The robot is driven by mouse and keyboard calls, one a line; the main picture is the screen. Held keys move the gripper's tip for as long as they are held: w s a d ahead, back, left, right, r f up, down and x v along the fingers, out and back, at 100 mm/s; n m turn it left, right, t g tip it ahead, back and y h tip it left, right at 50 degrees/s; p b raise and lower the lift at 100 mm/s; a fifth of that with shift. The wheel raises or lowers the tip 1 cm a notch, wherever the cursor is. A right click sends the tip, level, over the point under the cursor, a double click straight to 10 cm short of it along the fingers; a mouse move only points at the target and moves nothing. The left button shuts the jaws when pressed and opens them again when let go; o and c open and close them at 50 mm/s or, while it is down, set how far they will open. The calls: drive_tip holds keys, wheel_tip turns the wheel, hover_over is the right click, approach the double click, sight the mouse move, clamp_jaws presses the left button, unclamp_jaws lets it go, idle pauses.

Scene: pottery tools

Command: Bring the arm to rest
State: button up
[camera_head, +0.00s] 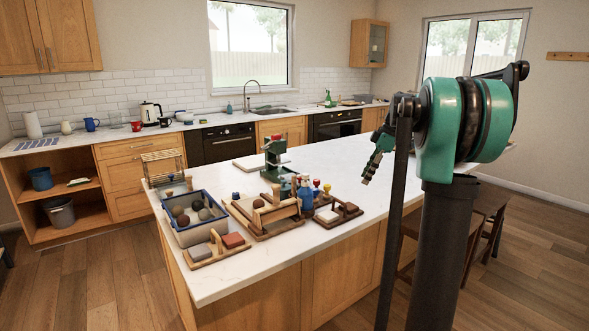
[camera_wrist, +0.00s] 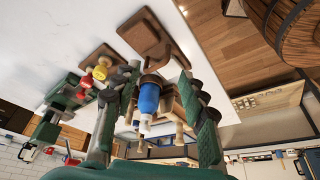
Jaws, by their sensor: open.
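My arm rises at the right of the head view, its green upper joint (camera_head: 468,120) beside a dark column. My gripper (camera_head: 367,178) hangs past the arm's dark link, above the right part of the white island top, pointing down and left. In the wrist view its two green-and-grey fingers (camera_wrist: 158,92) are spread apart. Nothing is held between them. A blue bottle (camera_wrist: 149,97) shows in the gap, but it stands on the island, apart from the gripper. Part of the gripper is hidden behind the link in the head view.
The island top (camera_head: 350,182) is bare around and below the gripper. At its left stand a blue crate of balls (camera_head: 188,238), a wooden rack (camera_head: 262,222), a green press (camera_head: 274,158), and a small wooden tray (camera_head: 338,215). A dark chair (camera_head: 488,215) stands behind my column.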

drive_tip(key=s+a+f+m+t+h, duration=0.1)
drive_tip(key=s+a+f+m+h, duration=0.1)
drive_tip(key=s+f+m, duration=0.5)
drive_tip(key=s+a+f+m+t+h, duration=0.2)
drive_tip(key=s+f+m, duration=0.6)
drive_tip(key=s+f, duration=1.1)
drive_tip(key=s+a, duration=0.1)
drive_tip(key=s, duration=0.5)
drive_tip(key=shift+s+a+f+m, duration=0.15)
drive_tip(key=shift+a+f+m, duration=0.15)
drive_tip(key=shift+f, duration=0.1)
